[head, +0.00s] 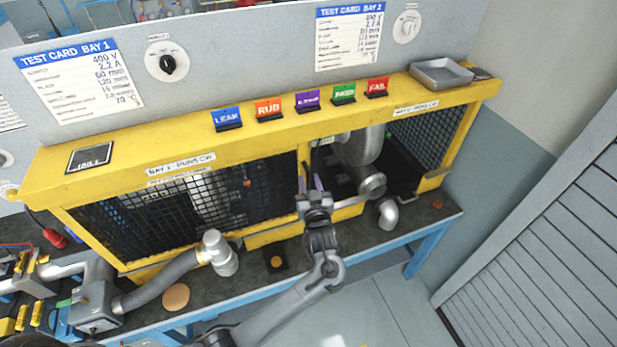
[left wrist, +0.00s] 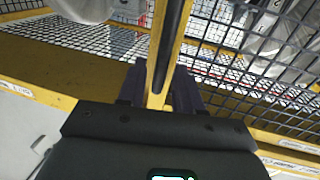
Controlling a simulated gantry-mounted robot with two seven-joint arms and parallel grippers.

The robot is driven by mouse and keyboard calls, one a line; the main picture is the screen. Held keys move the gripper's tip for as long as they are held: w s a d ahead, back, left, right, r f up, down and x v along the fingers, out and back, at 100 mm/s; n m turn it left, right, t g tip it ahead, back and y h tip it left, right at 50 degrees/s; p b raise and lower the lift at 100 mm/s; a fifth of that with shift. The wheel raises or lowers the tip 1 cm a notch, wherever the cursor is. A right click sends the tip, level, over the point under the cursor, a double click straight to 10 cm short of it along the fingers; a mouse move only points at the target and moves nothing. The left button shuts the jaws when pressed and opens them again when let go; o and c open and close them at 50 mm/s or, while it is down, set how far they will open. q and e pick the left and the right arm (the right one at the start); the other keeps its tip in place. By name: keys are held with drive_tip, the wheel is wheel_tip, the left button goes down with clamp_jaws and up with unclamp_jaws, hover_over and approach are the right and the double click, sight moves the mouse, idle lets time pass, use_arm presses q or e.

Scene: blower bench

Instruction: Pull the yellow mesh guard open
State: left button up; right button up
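The yellow-framed mesh guard (head: 190,205) covers the front of the left bay, with black wire mesh. My left gripper (head: 312,184) is at the guard's right upright, beside the open right bay. In the left wrist view its two dark fingers (left wrist: 160,92) lie on either side of a yellow upright (left wrist: 156,98) with a black strip (left wrist: 170,45) along it. The gap is narrow, but I cannot tell whether the fingers press on it. Mesh (left wrist: 230,75) shows behind. My right gripper is not in view.
The right bay holds a grey blower housing (head: 362,147). Coloured cards (head: 268,109) and a grey tray (head: 441,73) sit on the top beam. The floor in front is clear.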

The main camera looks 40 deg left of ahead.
use_arm(q)
drive_tip(key=shift+x, duration=0.95)
drive_tip(key=shift+c, duration=0.5)
clamp_jaws()
